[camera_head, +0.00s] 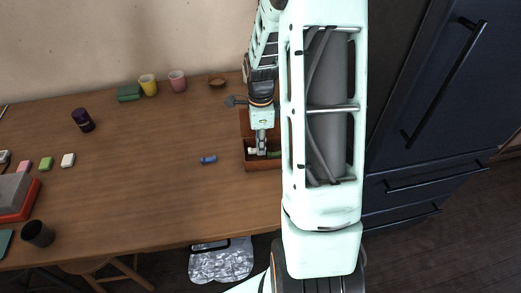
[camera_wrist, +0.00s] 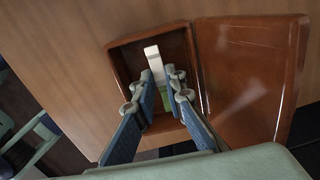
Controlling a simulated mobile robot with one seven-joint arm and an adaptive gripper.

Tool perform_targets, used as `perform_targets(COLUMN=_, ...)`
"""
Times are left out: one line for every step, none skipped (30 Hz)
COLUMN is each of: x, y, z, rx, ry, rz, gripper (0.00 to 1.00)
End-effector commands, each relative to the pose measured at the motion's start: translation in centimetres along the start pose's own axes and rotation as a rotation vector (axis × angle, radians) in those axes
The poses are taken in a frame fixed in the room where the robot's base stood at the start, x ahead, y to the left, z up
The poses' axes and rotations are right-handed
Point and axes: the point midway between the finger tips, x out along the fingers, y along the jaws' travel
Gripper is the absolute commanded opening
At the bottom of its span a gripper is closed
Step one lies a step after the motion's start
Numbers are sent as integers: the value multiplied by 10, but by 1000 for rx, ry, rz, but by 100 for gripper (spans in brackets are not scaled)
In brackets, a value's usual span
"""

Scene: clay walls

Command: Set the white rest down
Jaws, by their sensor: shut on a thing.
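The white rest (camera_wrist: 154,62) shows in the wrist view as a pale bar between my fingertips, its far end sticking out past them. My gripper (camera_wrist: 158,86) is shut on it, inside or just over the open brown box (camera_wrist: 122,58). A green thing (camera_wrist: 166,99) is close by the rest, partly hidden by my fingers. In the head view my gripper (camera_head: 262,149) points down at the box (camera_head: 262,165), with a bit of white (camera_head: 252,151) at its left. I cannot tell whether the rest touches the box floor.
The box's lid (camera_wrist: 245,75) lies open beside it. A small blue thing (camera_head: 209,160) lies on the table (camera_head: 150,190) left of the box. A brown bowl (camera_head: 216,81), pink cup (camera_head: 177,81) and yellow cup (camera_head: 148,85) stand at the back. The table's middle is clear.

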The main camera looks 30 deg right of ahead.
Motion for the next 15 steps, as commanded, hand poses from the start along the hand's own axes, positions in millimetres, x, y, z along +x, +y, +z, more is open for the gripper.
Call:
perform_targets(x=12, y=2, z=0, rx=0, ry=0, rz=7, gripper=0)
perform_targets(x=16, y=2, z=0, rx=1, ry=-1, rz=7, gripper=0)
perform_targets(x=21, y=2, z=0, rx=0, ry=-1, rz=6, gripper=0)
perform_targets(x=23, y=2, z=0, rx=0, ry=-1, rz=6, gripper=0)
perform_targets(x=24, y=2, z=0, rx=0, ry=-1, rz=4, gripper=0)
perform_targets(x=24, y=2, z=0, rx=0, ry=-1, rz=3, gripper=0)
perform_targets(x=24, y=2, z=0, rx=0, ry=-1, rz=3, gripper=0)
perform_targets(x=24, y=2, z=0, rx=0, ry=0, rz=2, gripper=0)
perform_targets(x=23, y=2, z=0, rx=0, ry=0, rz=3, gripper=0)
perform_targets(x=23, y=2, z=0, rx=0, ry=0, rz=3, gripper=0)
perform_targets(x=23, y=2, z=0, rx=0, ry=-1, rz=3, gripper=0)
perform_targets(x=24, y=2, z=0, rx=0, ry=-1, rz=3, gripper=0)
perform_targets(x=25, y=2, z=0, rx=0, ry=-1, rz=3, gripper=0)
perform_targets(x=27, y=2, z=1, rx=0, ry=-1, rz=3, gripper=0)
perform_targets(x=28, y=2, z=1, rx=0, ry=-1, rz=3, gripper=0)
